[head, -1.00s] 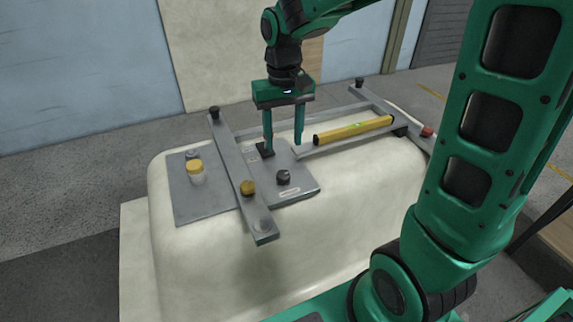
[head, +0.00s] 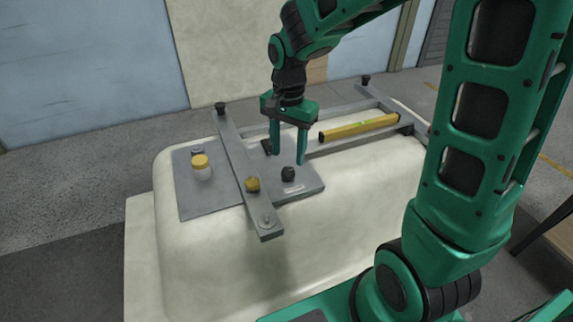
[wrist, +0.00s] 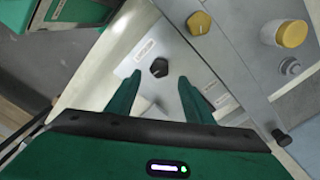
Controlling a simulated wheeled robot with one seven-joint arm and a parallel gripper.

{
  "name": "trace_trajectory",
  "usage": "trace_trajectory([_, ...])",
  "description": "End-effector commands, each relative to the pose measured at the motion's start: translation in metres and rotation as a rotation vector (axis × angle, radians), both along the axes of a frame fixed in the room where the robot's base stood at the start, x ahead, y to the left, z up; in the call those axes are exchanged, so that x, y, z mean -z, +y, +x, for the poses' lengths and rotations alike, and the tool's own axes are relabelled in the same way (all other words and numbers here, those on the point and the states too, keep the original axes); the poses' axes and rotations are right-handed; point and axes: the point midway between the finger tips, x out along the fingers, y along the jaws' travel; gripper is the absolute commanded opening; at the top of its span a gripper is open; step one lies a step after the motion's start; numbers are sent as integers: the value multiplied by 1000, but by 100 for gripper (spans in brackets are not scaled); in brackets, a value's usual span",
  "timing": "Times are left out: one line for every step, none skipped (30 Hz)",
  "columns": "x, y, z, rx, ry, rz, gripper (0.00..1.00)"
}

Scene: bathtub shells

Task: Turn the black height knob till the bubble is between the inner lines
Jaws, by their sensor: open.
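The black height knob (head: 288,173) stands on the grey plate on top of the tub shell, with a pale label beside it. In the wrist view the black knob (wrist: 159,68) lies ahead of and between my fingertips, apart from both. My gripper (head: 287,157) is open and empty, pointing down just behind and above the knob; its fingers also show in the wrist view (wrist: 160,78). The yellow spirit level (head: 358,128) lies on the frame at the right. Its bubble and lines are too small to read in the head view.
A yellow knob (head: 252,184) sits on the grey crossbar (head: 240,165) left of the black knob. A yellow-capped jar (head: 201,168) stands on the plate further left. Black knobs (head: 220,107) top the frame's far ends. The front of the tub shell (head: 330,220) is clear.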

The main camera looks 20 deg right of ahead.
Motion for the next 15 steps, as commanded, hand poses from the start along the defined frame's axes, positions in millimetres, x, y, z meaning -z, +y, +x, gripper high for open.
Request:
trace_trajectory([10, 0, -1, -1, 4, 1, 47])
trace_trajectory([15, 0, -1, -1, 4, 1, 47])
trace_trajectory([22, 0, -1, -1, 5, 0, 47])
trace_trajectory([26, 0, -1, -1, 4, 0, 47])
trace_trajectory([30, 0, -1, -1, 4, 0, 47])
trace_trajectory([36, 0, 0, -1, 2, 0, 47])
trace_trajectory([39, 0, -1, -1, 4, 0, 47])
trace_trajectory([42, 0, -1, -1, 3, -1, 47])
trace_trajectory([46, 0, 0, -1, 2, 0, 47])
trace_trajectory([48, 0, -1, -1, 2, 0, 47])
trace_trajectory([50, 0, -1, -1, 2, 0, 47])
trace_trajectory([52, 0, 0, -1, 1, -1, 47])
trace_trajectory([54, 0, 0, -1, 1, -1, 47])
trace_trajectory([54, 0, 0, -1, 0, 0, 47])
trace_trajectory([55, 0, 0, -1, 0, 0, 47])
